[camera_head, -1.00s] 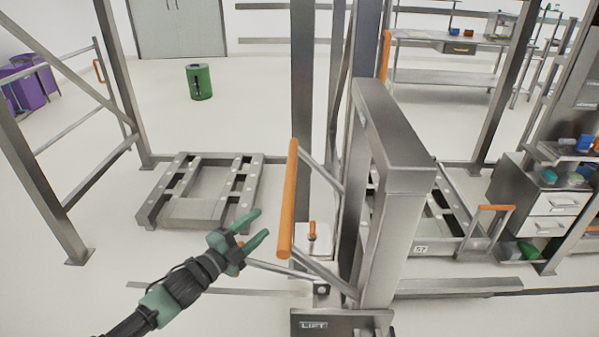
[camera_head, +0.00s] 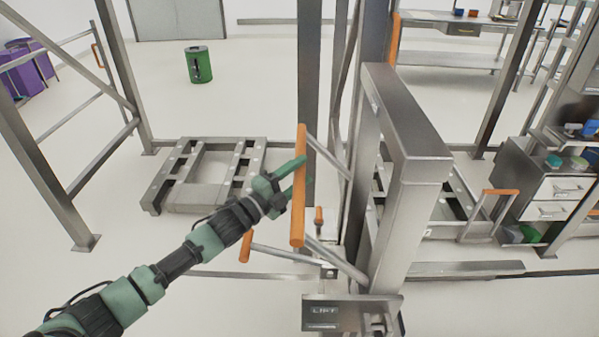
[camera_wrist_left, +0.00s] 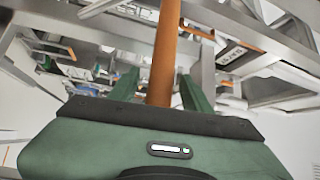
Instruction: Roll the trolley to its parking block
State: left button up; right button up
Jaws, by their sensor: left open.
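A tall grey wheeled-looking frame (camera_head: 405,130) with a plate marked LIFT (camera_head: 325,311) stands at centre right; I take it for the trolley, though its wheels are hidden. An upright orange handle bar (camera_head: 299,222) is fixed to its left side by grey struts. My left gripper (camera_head: 296,172) is open at the upper half of this bar. In the left wrist view the orange bar (camera_wrist_left: 164,55) runs between the two green fingers, with room on both sides. I cannot tell which thing is the parking block. My right gripper is out of view.
A low grey slatted platform (camera_head: 205,195) lies on the floor at left. A roller bed with an orange handle (camera_head: 487,193) is behind the frame at right. Drawers (camera_head: 555,188) stand far right, a green bin (camera_head: 198,64) at the back. Floor at left front is clear.

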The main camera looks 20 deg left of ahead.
pick_arm(q)
jog(key=shift+a, duration=0.1)
grip_shut()
jog(key=shift+f, duration=0.15)
dwell(1.1)
